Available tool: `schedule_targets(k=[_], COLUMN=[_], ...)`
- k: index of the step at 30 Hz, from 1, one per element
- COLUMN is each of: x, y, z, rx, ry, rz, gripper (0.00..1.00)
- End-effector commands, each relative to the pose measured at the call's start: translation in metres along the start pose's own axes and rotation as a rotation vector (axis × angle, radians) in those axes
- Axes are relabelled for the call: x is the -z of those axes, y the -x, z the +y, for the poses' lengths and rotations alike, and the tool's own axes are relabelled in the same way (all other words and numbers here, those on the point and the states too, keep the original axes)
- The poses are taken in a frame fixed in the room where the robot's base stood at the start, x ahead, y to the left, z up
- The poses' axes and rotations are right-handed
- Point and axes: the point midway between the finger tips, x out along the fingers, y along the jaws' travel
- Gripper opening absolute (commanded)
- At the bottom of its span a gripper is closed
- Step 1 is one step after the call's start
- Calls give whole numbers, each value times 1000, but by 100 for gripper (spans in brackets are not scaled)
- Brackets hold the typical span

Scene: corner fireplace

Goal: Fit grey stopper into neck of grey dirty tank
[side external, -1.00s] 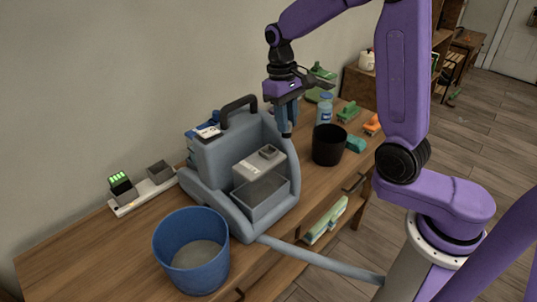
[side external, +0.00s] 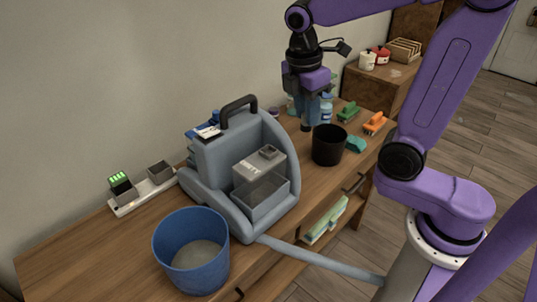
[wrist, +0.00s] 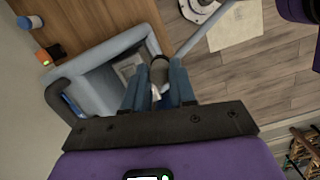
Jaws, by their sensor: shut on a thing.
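The grey dirty tank (side external: 256,180) sits in the front of the blue-grey machine (side external: 220,165). Its lid carries a small square grey neck (side external: 268,152). My gripper (side external: 305,126) is right of and behind the machine, near the black cup, its fingers pointing down. It is shut on a small dark grey piece, which seems to be the grey stopper; the fingers hide most of it. In the wrist view the piece (wrist: 158,71) shows between the blue fingertips, apart from the machine (wrist: 105,68).
The black cup (side external: 328,146) stands close to my gripper. The machine's black handle (side external: 238,106) rises high. A blue bucket (side external: 191,252) is at the front left. Green (side external: 348,111) and orange (side external: 374,123) items lie at the right. A hose (side external: 315,262) runs from the machine.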

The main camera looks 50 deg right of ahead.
Motion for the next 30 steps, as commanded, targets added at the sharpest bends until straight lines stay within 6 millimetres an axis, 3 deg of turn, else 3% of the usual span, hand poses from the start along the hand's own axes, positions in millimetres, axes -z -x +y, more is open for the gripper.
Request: schedule_targets(k=[9, 15, 23, 30], x=[-4, -8, -7, 8], y=[20, 25, 24, 10], z=[-34, -48, -47, -14], rx=[-100, -137, -146, -144], ry=[620, 879, 991, 990], rz=[2, 2, 2, 1], gripper=[0, 0, 0, 0])
